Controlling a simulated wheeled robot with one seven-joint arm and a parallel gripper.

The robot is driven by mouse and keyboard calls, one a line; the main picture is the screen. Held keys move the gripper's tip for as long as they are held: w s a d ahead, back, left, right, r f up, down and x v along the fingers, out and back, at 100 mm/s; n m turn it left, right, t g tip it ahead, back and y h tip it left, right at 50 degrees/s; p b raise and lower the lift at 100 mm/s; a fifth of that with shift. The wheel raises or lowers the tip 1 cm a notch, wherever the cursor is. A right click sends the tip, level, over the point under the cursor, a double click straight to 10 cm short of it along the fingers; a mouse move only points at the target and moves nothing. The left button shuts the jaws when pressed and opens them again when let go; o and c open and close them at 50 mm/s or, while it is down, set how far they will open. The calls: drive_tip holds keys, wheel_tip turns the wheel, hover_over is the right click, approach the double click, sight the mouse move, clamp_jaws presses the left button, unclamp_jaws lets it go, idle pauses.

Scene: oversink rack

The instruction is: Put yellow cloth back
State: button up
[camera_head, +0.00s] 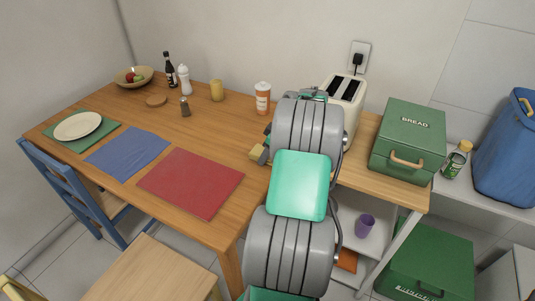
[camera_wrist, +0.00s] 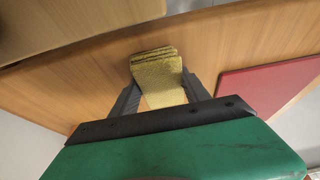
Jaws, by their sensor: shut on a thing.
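The yellow cloth (camera_wrist: 158,76) is folded in layers and held between the two fingers of my gripper (camera_wrist: 157,98) in the wrist view. My gripper is shut on it. Behind the cloth is the wooden tabletop (camera_wrist: 90,70); I cannot tell whether the cloth touches it. In the head view a small part of the yellow cloth (camera_head: 259,154) shows at the left side of my arm, over the right part of the table. My arm hides most of the gripper there.
A red placemat (camera_head: 190,182) and a blue placemat (camera_head: 128,153) lie to the left. A white toaster (camera_head: 352,97), an orange-labelled bottle (camera_head: 262,98) and a green bread box (camera_head: 408,140) stand around my arm. A lower shelf holds a purple cup (camera_head: 365,225).

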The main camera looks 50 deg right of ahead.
drive_tip(key=o, duration=0.8)
drive_tip(key=shift+s+a+f, duration=0.15)
drive_tip(key=shift+f, duration=0.5)
drive_tip(key=o, duration=0.4)
drive_tip(key=shift+a+f, duration=0.1)
drive_tip(key=shift+f, duration=0.15)
drive_tip(key=w+p+v, duration=0.1)
drive_tip(key=p+v, duration=0.1)
drive_tip(key=v, duration=1.2)
drive_tip(key=w+a+r+m+g, duration=0.1)
drive_tip(key=w+a, duration=0.1)
drive_tip(key=a, duration=1.2)
drive_tip(key=w+a+r+g, duration=0.1)
drive_tip(key=w+a, duration=0.1)
drive_tip(key=a, duration=1.1)
drive_tip(key=s+a+f+m+h, duration=0.1)
drive_tip(key=s+a+f, duration=0.1)
drive_tip(key=s+a, duration=0.45)
drive_tip(key=s+a+f+m, duration=0.1)
drive_tip(key=s+a+f, duration=0.2)
drive_tip(key=s+a, duration=0.3)
wheel_tip(320, 180, up, 9)
drive_tip(key=w+p, duration=0.2)
drive_tip(key=p, duration=0.4)
drive_tip(key=shift+a+t, duration=0.3)
drive_tip(key=shift+a, duration=0.05)
